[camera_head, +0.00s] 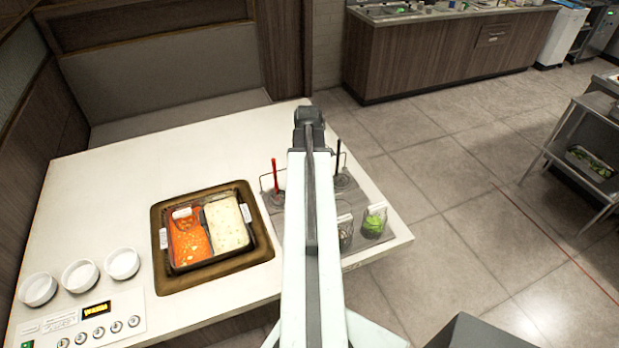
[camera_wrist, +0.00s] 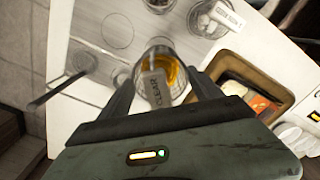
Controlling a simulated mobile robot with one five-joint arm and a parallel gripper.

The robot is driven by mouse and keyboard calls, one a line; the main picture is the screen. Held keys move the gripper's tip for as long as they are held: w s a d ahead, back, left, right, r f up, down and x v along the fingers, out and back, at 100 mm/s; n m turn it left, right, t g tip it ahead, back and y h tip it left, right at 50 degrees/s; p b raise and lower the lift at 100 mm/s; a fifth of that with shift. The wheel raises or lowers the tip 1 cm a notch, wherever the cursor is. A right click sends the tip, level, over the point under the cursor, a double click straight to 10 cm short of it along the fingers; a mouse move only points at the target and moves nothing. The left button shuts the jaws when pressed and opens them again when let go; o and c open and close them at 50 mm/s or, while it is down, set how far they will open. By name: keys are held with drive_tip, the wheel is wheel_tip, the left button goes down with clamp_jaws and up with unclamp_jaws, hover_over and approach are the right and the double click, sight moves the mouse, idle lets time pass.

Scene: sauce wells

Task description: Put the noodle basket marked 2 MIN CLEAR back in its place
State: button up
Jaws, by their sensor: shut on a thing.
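The noodle basket (camera_wrist: 156,92) is between the fingers of my gripper (camera_wrist: 162,82) in the wrist view. It is a clear round vessel with something orange inside and a grey tag; only CLEAR is readable on the tag. My gripper is shut on it. In the head view my arm hides the basket and the middle of the grey mat (camera_head: 290,222). The mat also shows in the wrist view (camera_wrist: 97,48), with round outlines on it. I cannot tell whether the basket touches the mat.
The two-part pot with red broth (camera_head: 190,240) and pale broth (camera_head: 226,225) sits left of the mat. Containers (camera_head: 374,222) stand at its front right. Red (camera_head: 275,175) and black (camera_head: 338,158) handles rise behind. Bowls (camera_head: 80,275) stand far left.

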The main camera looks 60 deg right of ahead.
wheel_tip(320, 180, down, 12)
drive_tip(key=b, duration=1.1)
drive_tip(key=shift+b, duration=0.3)
drive_tip(key=shift+f+b, duration=0.35)
drive_tip(key=shift+f, duration=0.1)
drive_tip(key=o, duration=1.8)
drive_tip(key=shift+r, duration=0.1)
drive_tip(key=shift+r+p, duration=1.45)
drive_tip(key=shift+p, duration=0.1)
drive_tip(key=shift+r, duration=0.1)
